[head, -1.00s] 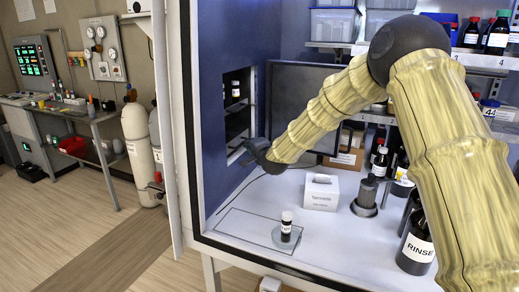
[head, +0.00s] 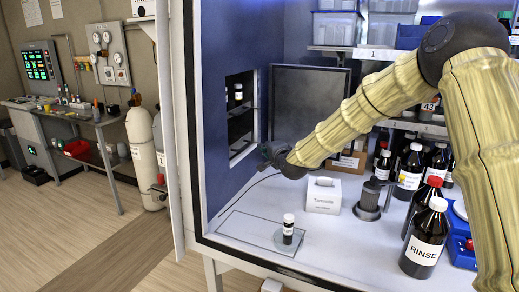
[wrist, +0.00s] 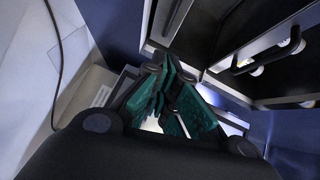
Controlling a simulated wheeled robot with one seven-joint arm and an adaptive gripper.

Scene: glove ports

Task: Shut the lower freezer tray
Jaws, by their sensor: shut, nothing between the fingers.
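The freezer opening (head: 240,112) is a recess in the blue side wall, with dark trays or shelves inside. A dark lower tray (head: 239,127) shows in its lower half; I cannot tell how far in it sits. Small bottles (head: 238,93) stand on the level above it. My gripper (head: 266,152) is shut and empty, just right of the opening's lower edge and apart from it. In the wrist view its teal fingers (wrist: 168,100) are together, and dark trays with a bar handle (wrist: 290,42) lie at the upper right.
On the white worktop stand a small vial (head: 288,228) on a round plate, a white tissue box (head: 323,194), a grey pump-like device (head: 371,200) and a RINSE bottle (head: 425,238). A dark panel (head: 308,100) stands behind my forearm. The front left worktop is mostly clear.

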